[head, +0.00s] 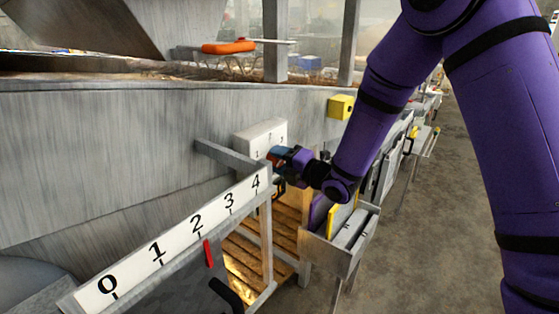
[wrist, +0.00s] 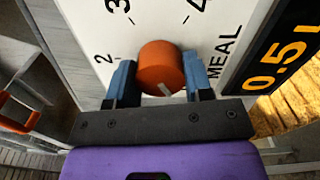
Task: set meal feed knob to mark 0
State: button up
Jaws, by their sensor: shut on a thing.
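The meal feed knob (wrist: 158,66) is a round orange knob on a white panel (wrist: 115,20) marked MEAL. My gripper (wrist: 159,80) has its two blue fingers on either side of the knob and is shut on it. A short white line shows on the knob's near side, at the lower edge in the wrist view. The panel's figures 2, 3 and 4 show above and beside the knob; mark 0 is not visible there. In the head view my gripper (head: 278,160) is at the white panel box (head: 259,137), and the knob is mostly hidden by it.
A large 0 to 4 scale board (head: 178,240) with a red pointer (head: 208,253) stands in front, left of my arm. A black sign with 0.5 (wrist: 280,60) is beside the panel. A yellow box (head: 341,106) is on the wall. A grey bin (head: 340,240) stands below my arm.

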jog(key=shift+n, duration=0.3)
jog(key=o, duration=0.9)
jog(key=shift+s+d, duration=0.1)
jog(key=v, duration=1)
jog(key=shift+s+d, duration=0.2)
jog(key=shift+d, duration=0.05)
